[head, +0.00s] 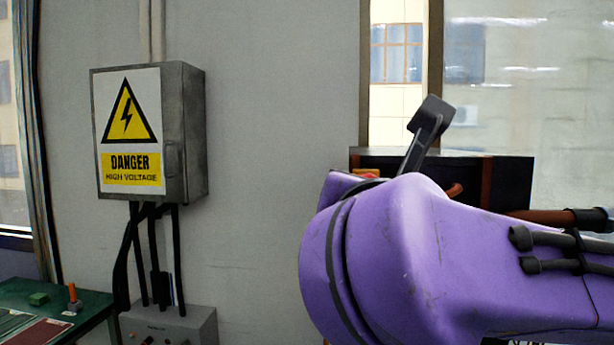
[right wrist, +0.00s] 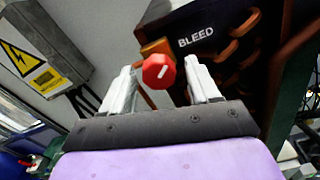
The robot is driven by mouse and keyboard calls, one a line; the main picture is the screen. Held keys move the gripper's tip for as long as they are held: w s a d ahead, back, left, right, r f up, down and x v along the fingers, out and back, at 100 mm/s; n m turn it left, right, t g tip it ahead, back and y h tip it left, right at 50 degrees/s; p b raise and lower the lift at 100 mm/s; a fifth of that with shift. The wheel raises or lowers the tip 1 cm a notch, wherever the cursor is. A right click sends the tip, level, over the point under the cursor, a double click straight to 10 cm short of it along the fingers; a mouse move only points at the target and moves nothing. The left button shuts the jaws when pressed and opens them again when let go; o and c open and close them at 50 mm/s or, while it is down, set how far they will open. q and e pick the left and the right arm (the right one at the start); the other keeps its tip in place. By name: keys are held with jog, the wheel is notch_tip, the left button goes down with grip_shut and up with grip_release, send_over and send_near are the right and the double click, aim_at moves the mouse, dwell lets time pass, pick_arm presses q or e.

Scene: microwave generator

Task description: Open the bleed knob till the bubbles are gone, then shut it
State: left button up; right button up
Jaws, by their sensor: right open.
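In the right wrist view a red bleed knob (right wrist: 159,71) with a pale mark stands in front of a dark panel (right wrist: 225,55) lettered BLEED. My right gripper (right wrist: 164,78) is open, with one finger on each side of the knob. I cannot tell whether either finger touches it. In the head view my purple right arm covers most of the dark unit (head: 480,175), and a bit of red and yellow shows above the arm. No bubbles can be made out. My left gripper is not in view.
A grey high-voltage box (head: 185,130) hangs on the wall at the left, with black cables running down to a grey box (head: 190,325). A green bench (head: 85,300) with small parts is at the lower left. Copper-coloured pipes (right wrist: 245,22) run beside the panel.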

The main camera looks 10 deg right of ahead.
jog(key=shift+w+d+r, duration=0.1)
jog(key=shift+w+d, duration=0.2)
jog(key=shift+w, duration=0.2)
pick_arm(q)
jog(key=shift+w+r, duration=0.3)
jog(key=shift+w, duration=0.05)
pick_arm(e)
jog(key=shift+s+a, duration=0.15)
jog(key=c, duration=1)
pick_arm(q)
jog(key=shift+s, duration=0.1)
pick_arm(e)
jog(key=shift+c, duration=0.2)
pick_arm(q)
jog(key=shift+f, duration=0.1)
